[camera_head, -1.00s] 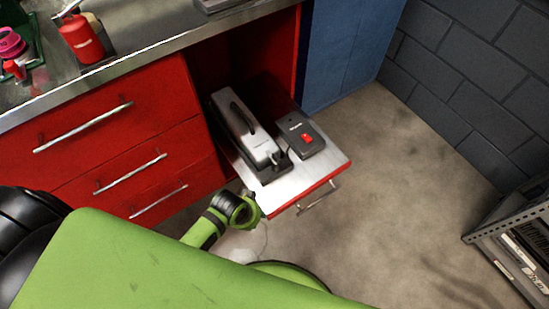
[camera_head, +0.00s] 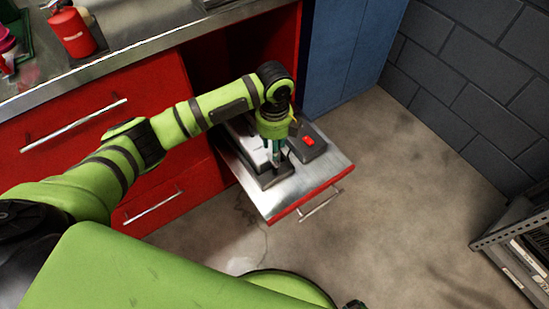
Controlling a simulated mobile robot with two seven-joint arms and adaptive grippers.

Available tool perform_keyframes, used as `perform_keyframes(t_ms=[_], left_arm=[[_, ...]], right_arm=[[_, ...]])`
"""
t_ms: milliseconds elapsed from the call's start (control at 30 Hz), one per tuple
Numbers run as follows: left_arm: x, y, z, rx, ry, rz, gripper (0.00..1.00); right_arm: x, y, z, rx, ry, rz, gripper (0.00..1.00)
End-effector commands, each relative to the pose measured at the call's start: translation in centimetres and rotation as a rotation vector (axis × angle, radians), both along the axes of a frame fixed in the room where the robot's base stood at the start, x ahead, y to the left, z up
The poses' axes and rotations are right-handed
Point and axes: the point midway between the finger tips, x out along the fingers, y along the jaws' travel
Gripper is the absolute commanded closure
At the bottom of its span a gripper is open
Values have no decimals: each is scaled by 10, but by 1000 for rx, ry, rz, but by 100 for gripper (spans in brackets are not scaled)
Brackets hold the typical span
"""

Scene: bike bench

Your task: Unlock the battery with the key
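The battery (camera_head: 252,148), a light grey casing on a dark base, lies on the metal top of the pulled-out red drawer shelf (camera_head: 290,199). My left arm reaches in from the left and covers much of it, including its black handle. My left gripper (camera_head: 276,160) points down at the battery's front end. The small key seen there earlier is hidden behind the gripper. I cannot tell whether the fingers are open or shut on it. My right gripper is not in view.
A dark box with a red switch (camera_head: 308,140) sits beside the battery, close to my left wrist. Red drawers and the steel counter (camera_head: 150,36), holding a red extinguisher-like bottle (camera_head: 71,33), are at left. A grey rack (camera_head: 515,240) stands at right. Floor between is clear.

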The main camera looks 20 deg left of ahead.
Motion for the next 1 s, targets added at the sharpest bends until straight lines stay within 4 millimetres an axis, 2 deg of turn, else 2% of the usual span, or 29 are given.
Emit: perform_keyframes(t_ms=[400, 567, 800, 833, 900, 1000], left_arm=[[0, 0, -58, 2, 1, -4, 64], [-1, 0, -67, 0, 0, -4, 64], [0, 0, -67, 1, -1, -4, 64], [0, 0, -67, 1, -1, -4, 72], [0, 0, -67, 0, -1, -4, 100], [0, 0, -67, 1, -1, -3, 100]], right_arm=[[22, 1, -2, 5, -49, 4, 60], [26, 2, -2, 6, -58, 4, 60], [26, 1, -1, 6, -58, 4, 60], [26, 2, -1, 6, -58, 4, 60], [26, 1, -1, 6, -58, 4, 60], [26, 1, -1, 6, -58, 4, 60]])
